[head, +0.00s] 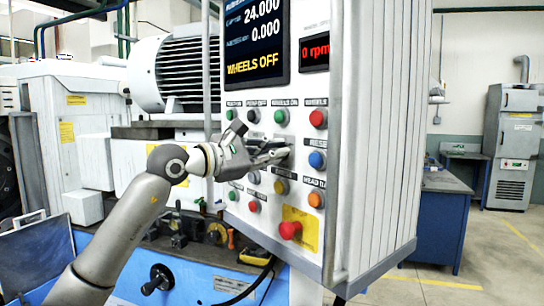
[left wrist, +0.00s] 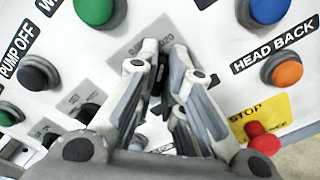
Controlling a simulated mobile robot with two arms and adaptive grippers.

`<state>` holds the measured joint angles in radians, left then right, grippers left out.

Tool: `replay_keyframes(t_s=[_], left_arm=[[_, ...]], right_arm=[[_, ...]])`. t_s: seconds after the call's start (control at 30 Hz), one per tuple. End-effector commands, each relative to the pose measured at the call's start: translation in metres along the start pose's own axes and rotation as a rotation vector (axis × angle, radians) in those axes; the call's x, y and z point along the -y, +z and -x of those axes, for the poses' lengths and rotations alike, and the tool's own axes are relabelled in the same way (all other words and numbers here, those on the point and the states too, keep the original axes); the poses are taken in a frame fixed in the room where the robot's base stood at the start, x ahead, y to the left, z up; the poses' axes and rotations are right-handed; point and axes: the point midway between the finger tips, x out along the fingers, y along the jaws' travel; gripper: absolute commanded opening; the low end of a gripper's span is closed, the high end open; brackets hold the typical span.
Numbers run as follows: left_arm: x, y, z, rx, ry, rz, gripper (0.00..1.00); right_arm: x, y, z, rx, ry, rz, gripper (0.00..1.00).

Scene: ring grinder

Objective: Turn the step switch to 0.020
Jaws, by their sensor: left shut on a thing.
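In the head view the left gripper (head: 280,154) reaches from the left to the middle of the control panel (head: 268,212) and covers the switch. My right gripper is in neither view.
Buttons surround the switch: a blue one (head: 317,160), an orange one (head: 315,199), a yellow one (head: 281,187) and a green one (head: 281,117). A red stop button (head: 290,230) sits below. The screen (head: 256,40) above reads 24.000, 0.000 and WHEELS OFF.

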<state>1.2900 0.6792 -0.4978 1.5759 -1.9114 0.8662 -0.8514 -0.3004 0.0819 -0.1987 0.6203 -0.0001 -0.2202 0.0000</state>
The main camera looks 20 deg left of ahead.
Motion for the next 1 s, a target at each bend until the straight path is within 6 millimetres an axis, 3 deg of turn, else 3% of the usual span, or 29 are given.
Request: replay_keyframes(t_s=[0.57,0.6,0.73,1.0], left_arm=[[0.0011,-0.0005,-0.0001,-0.001,-0.002,-0.034,0.0],[0.0011,-0.0005,-0.0001,-0.001,-0.002,-0.034,0.14],[0.001,-0.0004,-0.0001,-0.001,-0.002,-0.033,0.3],[0.0006,-0.0001,0.0,0.0,-0.001,-0.032,0.31]], right_arm=[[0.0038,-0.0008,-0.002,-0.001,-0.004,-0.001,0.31],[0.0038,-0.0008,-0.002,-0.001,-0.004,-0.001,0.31],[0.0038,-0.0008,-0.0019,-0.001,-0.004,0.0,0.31],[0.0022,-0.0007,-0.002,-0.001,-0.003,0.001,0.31]])
